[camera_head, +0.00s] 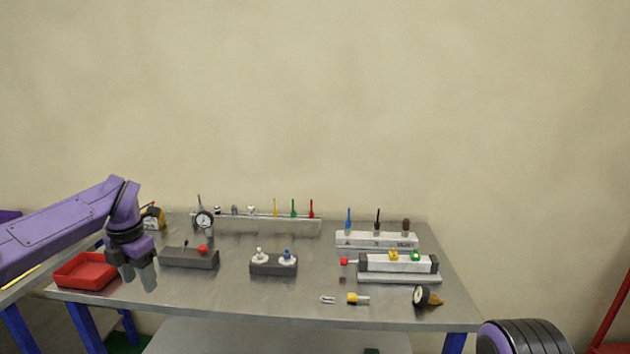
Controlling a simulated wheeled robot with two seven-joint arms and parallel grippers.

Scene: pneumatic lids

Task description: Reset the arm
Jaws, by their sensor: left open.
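My left arm comes in from the left, purple with dark bands. Its left gripper (134,274) points down, with its grey fingers over the left part of the metal table, just right of a red tray (84,271). The gripper is open and I see nothing between its fingers. It is apart from the dark grey block (188,259) with a red knob to its right. My right gripper is not in view. A dark, ribbed round part with a purple edge shows at the bottom right corner.
The metal table (230,295) holds a dark block with two fittings (273,264), a white-and-grey cylinder unit (398,263), a white stand (376,241) and a rear rack (265,226) of coloured tools. Small loose parts, including a black-and-tan piece (427,297), lie at the front right. The front middle is clear.

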